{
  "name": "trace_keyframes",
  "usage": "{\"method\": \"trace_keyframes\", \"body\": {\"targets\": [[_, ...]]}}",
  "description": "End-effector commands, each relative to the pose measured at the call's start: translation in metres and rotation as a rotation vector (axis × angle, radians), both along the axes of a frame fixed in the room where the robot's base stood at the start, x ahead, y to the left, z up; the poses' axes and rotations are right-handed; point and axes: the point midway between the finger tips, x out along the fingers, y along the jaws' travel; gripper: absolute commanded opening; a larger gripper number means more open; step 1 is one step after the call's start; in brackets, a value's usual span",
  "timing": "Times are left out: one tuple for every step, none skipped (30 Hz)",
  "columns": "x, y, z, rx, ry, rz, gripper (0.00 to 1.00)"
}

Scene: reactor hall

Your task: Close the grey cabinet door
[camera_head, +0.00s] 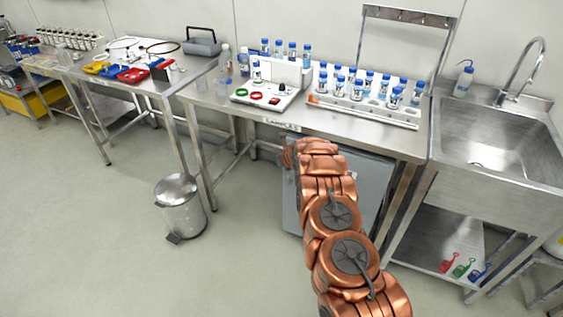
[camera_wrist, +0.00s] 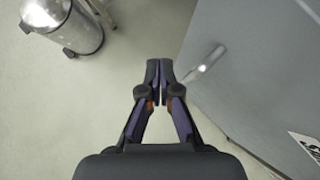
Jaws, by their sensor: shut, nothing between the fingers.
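The grey cabinet (camera_head: 373,184) stands under the middle steel table, and my copper arm hides much of its front. In the wrist view the grey door panel (camera_wrist: 260,70) fills the right side, with a pale bar handle (camera_wrist: 206,62) near its left edge. I cannot tell how far the door stands open. My gripper (camera_wrist: 158,68) is shut and empty, its fingertips just left of the handle over the floor and apart from it in the picture. In the head view the gripper is hidden at the far end of my arm.
A steel pedal bin (camera_head: 180,207) stands left of the cabinet and also shows in the wrist view (camera_wrist: 70,22). The steel table (camera_head: 300,121) above carries racks of blue-capped bottles. A sink unit (camera_head: 500,150) stands at right. The floor between bin and cabinet is clear.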

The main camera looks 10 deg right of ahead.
Motion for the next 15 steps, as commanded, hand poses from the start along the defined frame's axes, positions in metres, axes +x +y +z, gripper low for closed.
{"method": "trace_keyframes", "body": {"targets": [[-0.001,0.001,-0.002,0.001,0.0,0.0,0.0],[-0.001,0.002,-0.003,0.001,0.0,-0.001,0.0],[-0.002,0.003,-0.004,0.002,0.001,-0.001,0.0],[-0.003,0.003,-0.004,0.002,0.0,-0.001,0.0],[-0.004,0.004,-0.005,0.001,0.0,-0.001,0.0],[-0.005,0.005,-0.005,0.001,-0.001,-0.001,0.0],[-0.005,0.006,-0.004,0.001,-0.002,-0.001,0.0],[-0.006,0.007,-0.004,0.002,-0.003,-0.001,0.0],[-0.007,0.008,-0.003,0.002,-0.004,-0.003,0.0],[-0.009,0.009,-0.004,0.002,-0.003,-0.003,0.0],[-0.01,0.01,-0.005,0.002,-0.001,-0.004,0.0],[-0.012,0.011,-0.005,0.001,0.0,-0.004,0.0],[-0.014,0.011,-0.006,0.001,0.0,-0.005,0.0],[-0.015,0.012,-0.005,0.001,0.0,-0.006,0.0],[-0.016,0.013,-0.005,0.0,-0.002,-0.007,0.0]]}}
